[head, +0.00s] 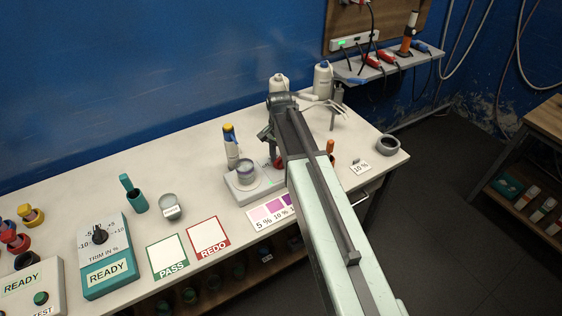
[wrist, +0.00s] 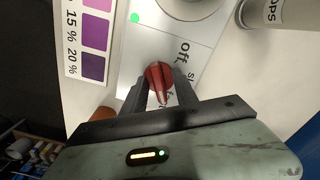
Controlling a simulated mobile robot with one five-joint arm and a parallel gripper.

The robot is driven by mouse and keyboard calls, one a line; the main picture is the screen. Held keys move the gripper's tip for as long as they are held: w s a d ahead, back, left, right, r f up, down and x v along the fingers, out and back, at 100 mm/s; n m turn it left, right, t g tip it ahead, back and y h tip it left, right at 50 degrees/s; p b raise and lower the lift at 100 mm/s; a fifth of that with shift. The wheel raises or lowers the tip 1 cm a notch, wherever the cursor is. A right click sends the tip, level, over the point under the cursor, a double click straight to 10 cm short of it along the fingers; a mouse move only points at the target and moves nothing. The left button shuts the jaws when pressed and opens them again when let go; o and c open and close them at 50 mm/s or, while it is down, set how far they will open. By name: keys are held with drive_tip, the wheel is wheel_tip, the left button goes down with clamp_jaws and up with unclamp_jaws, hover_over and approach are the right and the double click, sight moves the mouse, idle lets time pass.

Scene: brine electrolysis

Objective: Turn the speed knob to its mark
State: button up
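The red speed knob (wrist: 158,74) sits on the pale panel of the stirrer, beside printed words, of which "Off" is clear and others are partly hidden. Its pointer ridge runs nearly up and down in the wrist view. My gripper (wrist: 160,82) has one dark finger on each side of the knob, and the fingertips appear closed against its sides. In the head view the stirrer (head: 242,191) is a white box carrying a beaker (head: 245,172); my arm largely hides the knob there. The target mark cannot be made out clearly.
A bottle with a blue and yellow top (head: 231,147) stands behind the stirrer. A purple colour card (head: 266,213) lies in front. PASS (head: 168,257) and REDO (head: 208,238) squares and a teal trim box (head: 108,257) are to the left. A dark ring (head: 387,145) lies at the right.

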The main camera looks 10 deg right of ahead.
clamp_jaws()
drive_tip(key=shift+d, duration=0.15)
drive_tip(key=shift+n, duration=0.4)
drive_tip(key=n, duration=1.6)
drive_tip(key=shift+n, duration=0.4)
drive_tip(key=n, duration=0.6)
drive_tip(key=shift+w+r, duration=0.1)
drive_tip(key=shift+n, duration=0.3)
